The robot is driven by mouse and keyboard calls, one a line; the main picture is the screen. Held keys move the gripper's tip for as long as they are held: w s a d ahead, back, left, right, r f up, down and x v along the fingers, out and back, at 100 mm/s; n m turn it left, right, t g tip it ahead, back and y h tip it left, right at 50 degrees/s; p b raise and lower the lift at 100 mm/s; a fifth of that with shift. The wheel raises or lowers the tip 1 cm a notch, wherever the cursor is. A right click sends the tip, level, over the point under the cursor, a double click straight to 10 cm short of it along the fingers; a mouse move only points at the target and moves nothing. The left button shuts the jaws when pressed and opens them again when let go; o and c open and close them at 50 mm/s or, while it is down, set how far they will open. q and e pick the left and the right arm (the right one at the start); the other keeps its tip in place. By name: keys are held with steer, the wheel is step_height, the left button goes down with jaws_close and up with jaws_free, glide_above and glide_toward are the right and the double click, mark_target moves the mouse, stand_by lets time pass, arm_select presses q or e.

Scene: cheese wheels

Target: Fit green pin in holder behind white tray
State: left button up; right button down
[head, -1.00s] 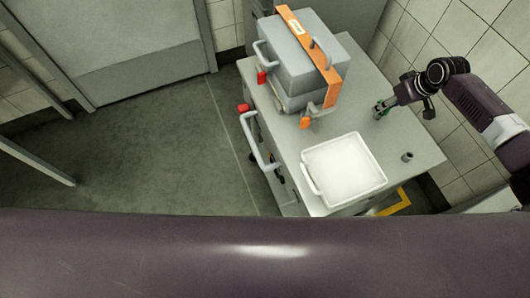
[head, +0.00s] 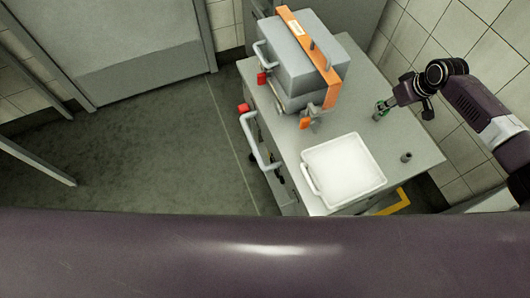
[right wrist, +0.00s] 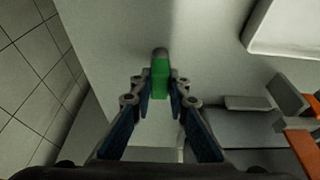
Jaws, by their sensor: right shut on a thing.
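The green pin (head: 382,107) is in my right gripper (head: 385,105), at the right side of the grey worktop. In the right wrist view my right gripper (right wrist: 160,92) is shut on the pin's green body (right wrist: 160,78), and a grey end sticks out past the fingertips. I cannot tell whether this end touches the worktop. The white tray (head: 315,160) lies near the front of the worktop; its edge shows in the wrist view (right wrist: 262,22). A small dark grey upright cylinder (head: 406,157), perhaps the holder, stands right of the tray, apart from the pin. My left gripper is not in view.
A grey box-shaped machine (head: 290,62) with an orange band (head: 318,52) stands on the worktop's left rear. An orange-handled fitting (head: 309,118) sits before it. A tiled wall (head: 470,75) bounds the right side. The worktop between pin and cylinder is clear.

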steer(key=shift+r, duration=0.15)
steer(key=shift+r+p, duration=2.6)
step_height(320, 180, up, 3)
steer(key=p, duration=0.3)
